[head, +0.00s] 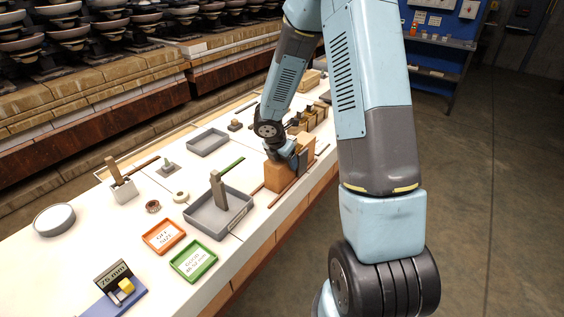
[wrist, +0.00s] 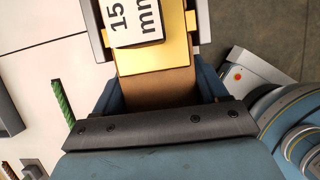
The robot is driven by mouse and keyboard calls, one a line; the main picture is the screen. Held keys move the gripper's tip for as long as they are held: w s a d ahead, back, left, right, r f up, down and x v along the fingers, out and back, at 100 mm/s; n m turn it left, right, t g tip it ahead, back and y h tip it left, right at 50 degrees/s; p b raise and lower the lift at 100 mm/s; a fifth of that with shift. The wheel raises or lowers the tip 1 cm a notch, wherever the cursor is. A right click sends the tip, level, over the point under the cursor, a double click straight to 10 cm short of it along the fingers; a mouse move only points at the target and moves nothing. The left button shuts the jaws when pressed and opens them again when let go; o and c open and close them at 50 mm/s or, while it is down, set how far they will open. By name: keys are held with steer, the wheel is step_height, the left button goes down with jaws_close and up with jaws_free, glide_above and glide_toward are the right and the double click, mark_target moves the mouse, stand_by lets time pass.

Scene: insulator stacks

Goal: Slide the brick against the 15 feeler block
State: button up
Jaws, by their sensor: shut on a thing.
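A tan-brown brick (head: 277,179) stands on the white bench top in the head view. My gripper (head: 285,156) is shut on it from above. In the wrist view the same brick (wrist: 158,88) lies between the two dark blue jaws of my gripper (wrist: 160,98). A yellow block (wrist: 180,52) with a white label reading "15 mm" lies just beyond the brick in the wrist view. Their edges meet in the picture, but I cannot tell whether they touch. I cannot make out this yellow block near my gripper in the head view.
Reddish-brown rods flank the brick. A grey tray (head: 193,222) holding an upright block stands left of it. An orange tray (head: 164,251), a green tray (head: 193,273) and a blue stand (head: 99,307) with a size sign lie nearer. Small brown blocks (head: 321,113) stand behind my gripper.

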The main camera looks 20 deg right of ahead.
steer(key=o, duration=1.4)
steer(key=shift+o, duration=0.2)
steer(key=shift+r, duration=0.1)
steer(key=v, duration=1.4)
steer(key=s+d+r+m, duration=0.3)
steer(key=s+r+m, duration=0.8)
steer(key=r+m, duration=0.15)
steer(key=s+r+m+t+y, duration=0.1)
steer(key=s+r+m+y, duration=0.1)
steer(key=s+r+m, duration=0.2)
steer(key=s+a+r+m+t+y, duration=0.1)
steer(key=s+r+m, duration=0.2)
steer(key=s+m, duration=0.5)
steer(key=s, duration=0.3)
steer(key=shift+s+r+m+t+y, duration=0.2)
steer(key=shift+r+m+t+y, duration=0.15)
steer(key=shift+r+t+y, duration=0.05)
